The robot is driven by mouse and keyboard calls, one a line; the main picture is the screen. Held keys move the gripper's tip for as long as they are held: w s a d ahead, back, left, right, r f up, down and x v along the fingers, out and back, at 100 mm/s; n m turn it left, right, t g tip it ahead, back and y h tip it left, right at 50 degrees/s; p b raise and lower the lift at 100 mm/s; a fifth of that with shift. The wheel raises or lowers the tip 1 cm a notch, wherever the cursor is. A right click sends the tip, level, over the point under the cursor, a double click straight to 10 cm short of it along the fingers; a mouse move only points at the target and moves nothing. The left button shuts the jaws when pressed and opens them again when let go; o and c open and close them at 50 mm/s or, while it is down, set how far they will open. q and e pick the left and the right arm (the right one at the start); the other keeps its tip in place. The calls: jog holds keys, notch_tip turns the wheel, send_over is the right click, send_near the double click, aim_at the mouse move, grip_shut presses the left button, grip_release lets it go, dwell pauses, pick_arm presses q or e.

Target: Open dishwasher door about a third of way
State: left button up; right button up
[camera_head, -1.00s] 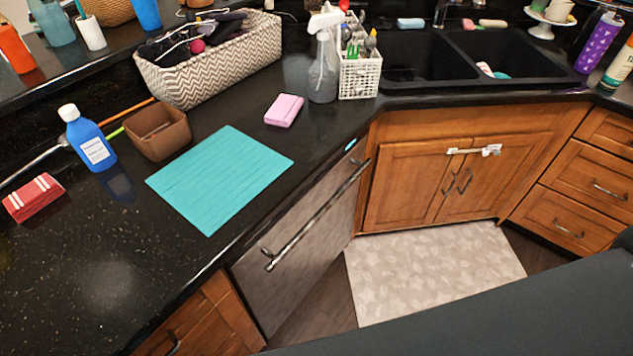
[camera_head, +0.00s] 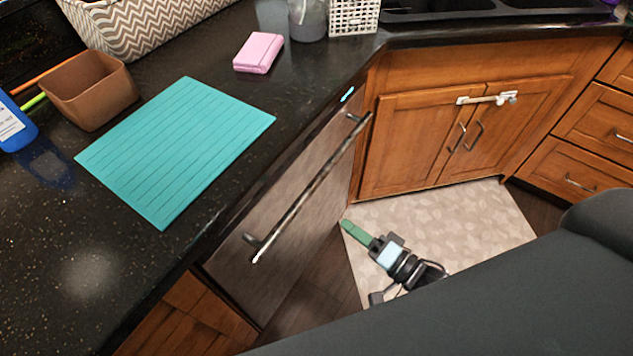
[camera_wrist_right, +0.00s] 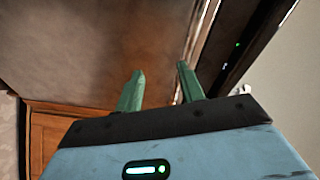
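The dishwasher door (camera_head: 290,210) is a dark metal panel under the counter, and it looks shut. Its long bar handle (camera_head: 310,190) runs slantwise along the top of the door. My right gripper (camera_head: 345,225) is low in front of the door, above the floor mat, apart from the handle. In the right wrist view its two green fingers (camera_wrist_right: 158,85) are spread with nothing between them, and the door panel (camera_wrist_right: 90,45) lies beyond them. My left gripper is not in view.
A patterned mat (camera_head: 480,215) lies before the wooden sink cabinet (camera_head: 440,145). A teal mat (camera_head: 180,145), pink sponge (camera_head: 258,52) and brown box (camera_head: 92,92) are on the black counter above. The cabinet doors have a white latch (camera_head: 487,99).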

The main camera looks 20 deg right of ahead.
aim_at(320, 178)
jog(key=shift+w+a+r+m+t+y+b, duration=0.1)
jog(key=shift+w+a+r+m+y+b, duration=0.5)
jog(key=shift+w, duration=1.45)
jog(key=shift+w+a+r+m+t+y+b, duration=0.25)
jog(key=shift+w+a+r+y, duration=0.6)
jog(key=shift+w, duration=1.25)
jog(key=shift+w+a+r+m+g+y+b, duration=0.1)
jog(key=shift+w+a+r+m+y+b, duration=0.3)
jog(key=shift+w+r, duration=1.15)
jog(key=shift+w+d+f, duration=0.1)
jog(key=shift+w+f, duration=0.4)
grip_shut()
